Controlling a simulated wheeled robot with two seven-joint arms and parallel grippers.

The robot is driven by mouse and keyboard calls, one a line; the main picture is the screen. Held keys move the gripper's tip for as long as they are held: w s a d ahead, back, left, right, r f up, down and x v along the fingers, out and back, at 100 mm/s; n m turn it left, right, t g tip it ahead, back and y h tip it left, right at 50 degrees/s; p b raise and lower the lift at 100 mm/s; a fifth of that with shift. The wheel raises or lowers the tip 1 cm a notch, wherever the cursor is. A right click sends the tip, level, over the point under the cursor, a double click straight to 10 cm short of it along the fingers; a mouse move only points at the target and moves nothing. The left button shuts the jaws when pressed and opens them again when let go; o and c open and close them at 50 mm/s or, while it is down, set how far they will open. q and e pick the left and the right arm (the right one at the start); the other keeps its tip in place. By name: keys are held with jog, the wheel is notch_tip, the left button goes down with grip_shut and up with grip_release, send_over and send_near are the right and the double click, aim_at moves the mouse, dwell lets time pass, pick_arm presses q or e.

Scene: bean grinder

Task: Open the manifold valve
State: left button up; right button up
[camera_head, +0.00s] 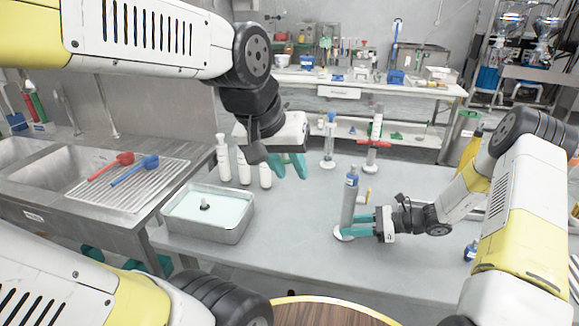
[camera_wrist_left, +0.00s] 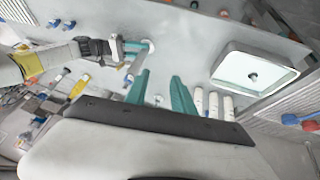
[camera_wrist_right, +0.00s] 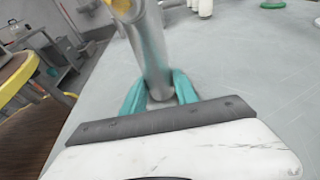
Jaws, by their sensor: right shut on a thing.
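A grey upright cylinder (camera_head: 350,200) with a blue top and a yellow side handle (camera_head: 367,196) stands on the table. My right gripper (camera_head: 357,229) is shut on the cylinder's lower part; the right wrist view shows the cylinder (camera_wrist_right: 152,55) between its teal fingers. My left gripper (camera_head: 287,166) is open and empty above the table, left of the cylinder. A red cross-handled stand (camera_head: 375,144) and a white stand with a blue top (camera_head: 329,142) are behind it. I cannot tell which part is the manifold valve.
Several white bottles (camera_head: 223,158) stand behind a metal tray of pale liquid (camera_head: 208,232) on the left. A sink counter (camera_head: 90,205) holds a red and a blue scoop. The table between tray and cylinder is clear. A second bench (camera_head: 300,76) stands behind.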

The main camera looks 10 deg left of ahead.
pick_arm(q)
jog(key=shift+c, duration=1.4)
jog(key=g+y, duration=0.2)
jog(key=g, duration=0.3)
send_over(369, 189)
notch_tip(369, 189, down, 4)
jog(key=f, duration=0.7)
jog(key=w+f, duration=0.1)
jog(key=f, duration=0.3)
jog(key=shift+d+f, duration=0.1)
jog(key=shift+f, duration=0.1)
jog(key=shift+c, duration=0.3)
grip_shut()
